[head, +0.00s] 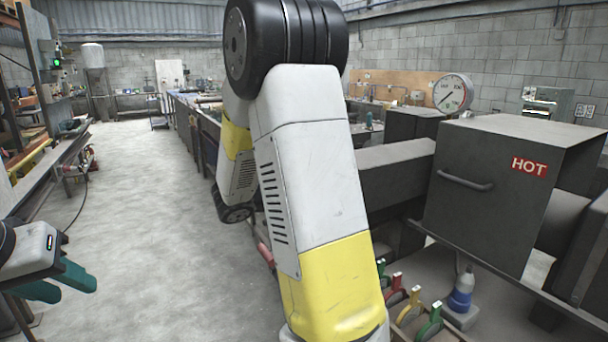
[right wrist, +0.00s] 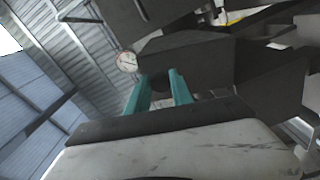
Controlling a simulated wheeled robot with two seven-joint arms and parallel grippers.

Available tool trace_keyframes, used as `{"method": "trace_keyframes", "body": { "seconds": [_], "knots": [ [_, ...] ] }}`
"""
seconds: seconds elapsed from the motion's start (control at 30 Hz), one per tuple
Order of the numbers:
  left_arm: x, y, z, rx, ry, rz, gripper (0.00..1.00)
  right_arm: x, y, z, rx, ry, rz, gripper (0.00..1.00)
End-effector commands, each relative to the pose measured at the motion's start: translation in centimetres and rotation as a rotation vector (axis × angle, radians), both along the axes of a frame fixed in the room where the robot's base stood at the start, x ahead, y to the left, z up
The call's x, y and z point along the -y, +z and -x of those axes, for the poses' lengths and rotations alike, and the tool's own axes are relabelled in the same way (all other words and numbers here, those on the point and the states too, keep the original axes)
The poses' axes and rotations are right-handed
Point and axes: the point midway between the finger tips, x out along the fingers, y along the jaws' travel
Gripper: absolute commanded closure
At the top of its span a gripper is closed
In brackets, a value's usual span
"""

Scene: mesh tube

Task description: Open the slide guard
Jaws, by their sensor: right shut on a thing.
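I cannot tell for certain which part is the slide guard. A large dark grey box (head: 500,200) with a red HOT label and a bar handle (head: 465,182) stands at the right in the head view; no gripper is on that handle. My right gripper (right wrist: 160,92) shows its teal fingers in the right wrist view, shut on a dark part (right wrist: 160,83) in front of a dark grey block (right wrist: 187,60). In the head view it is hidden behind my white and yellow right arm. My left gripper (head: 57,284) is open and empty at the lower left.
A round gauge (head: 453,93) stands behind the box and also shows in the right wrist view (right wrist: 127,61). Red, yellow and green levers (head: 415,300) and a blue and white bottle (head: 461,290) are below the box. The floor (head: 165,220) at left is clear.

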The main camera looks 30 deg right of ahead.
Motion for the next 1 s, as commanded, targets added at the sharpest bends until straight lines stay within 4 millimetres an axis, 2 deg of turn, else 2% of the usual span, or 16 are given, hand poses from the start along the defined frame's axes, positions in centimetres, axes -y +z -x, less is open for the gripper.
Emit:
{"method": "trace_keyframes", "body": {
  "seconds": [0.37,0.4,0.5,0.83,1.0],
  "knots": [
    [0.0,0.0,0.0,0.0,0.0,0.0,0.64,0.0,0.0,-0.1,0.006,0.003,0.0,1.0],
    [0.0,0.0,0.0,0.0,0.0,0.0,0.64,0.0,0.0,-0.1,0.006,0.003,0.0,0.69],
    [0.0,0.0,0.0,0.0,0.0,0.0,0.64,0.0,0.0,-0.1,0.006,0.003,0.0,0.53],
    [0.0,0.0,0.0,0.0,0.0,0.0,0.64,-0.3,0.0,0.0,0.004,0.002,-0.001,0.53],
    [0.0,0.0,0.0,0.0,0.0,0.0,0.64,-2.4,0.0,0.1,0.005,0.005,-0.001,0.53]
  ]
}}
